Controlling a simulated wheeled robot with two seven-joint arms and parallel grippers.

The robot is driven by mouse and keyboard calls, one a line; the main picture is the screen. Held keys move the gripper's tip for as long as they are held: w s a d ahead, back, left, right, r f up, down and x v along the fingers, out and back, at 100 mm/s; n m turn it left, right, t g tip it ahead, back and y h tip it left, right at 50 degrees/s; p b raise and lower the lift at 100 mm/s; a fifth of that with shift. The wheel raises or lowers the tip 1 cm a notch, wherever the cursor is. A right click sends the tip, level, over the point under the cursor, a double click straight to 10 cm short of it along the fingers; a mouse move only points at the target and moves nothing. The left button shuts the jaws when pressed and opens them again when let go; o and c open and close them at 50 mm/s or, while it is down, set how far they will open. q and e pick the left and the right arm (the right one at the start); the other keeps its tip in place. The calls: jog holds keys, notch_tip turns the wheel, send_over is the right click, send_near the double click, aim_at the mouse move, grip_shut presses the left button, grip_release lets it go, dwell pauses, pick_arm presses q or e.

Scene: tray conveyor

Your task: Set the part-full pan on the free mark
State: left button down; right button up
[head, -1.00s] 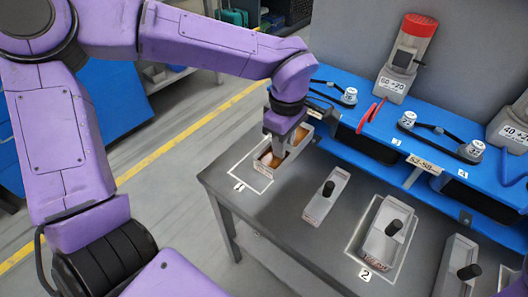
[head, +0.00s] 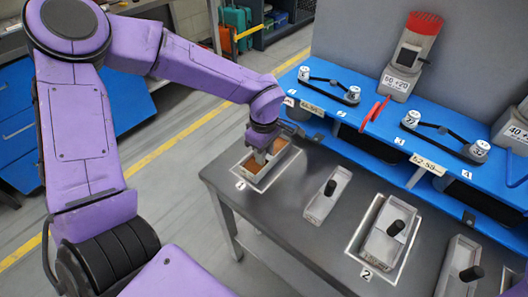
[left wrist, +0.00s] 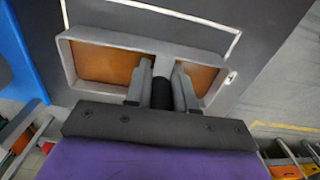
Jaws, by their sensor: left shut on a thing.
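The held pan (head: 250,178) is a grey rectangular tray with brown contents on both sides of its middle. My left gripper (head: 262,157) is shut on its dark upright handle. In the left wrist view, the fingers flank the handle (left wrist: 162,92) and the pan's grey rim (left wrist: 66,62) shows around the brown contents. The pan is over the white outline of mark 1 (head: 240,184) at the table's far left corner. Part of the outline (left wrist: 180,14) shows beyond the pan. I cannot tell whether the pan touches the table. My right gripper is out of view.
Grey pans with black handles stand on the table: one in the middle (head: 318,208), one inside mark 2's outline (head: 376,246), one at the right (head: 452,280). A blue bench (head: 365,127) with belts and pulleys runs behind. Floor lies left of the table.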

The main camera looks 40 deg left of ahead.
pick_arm(q)
jog(key=c, duration=1)
grip_release()
jog(key=shift+o, duration=0.2)
notch_tip(320, 180, up, 12)
jog(key=shift+r+p, duration=0.1)
jog(key=shift+p, duration=0.55)
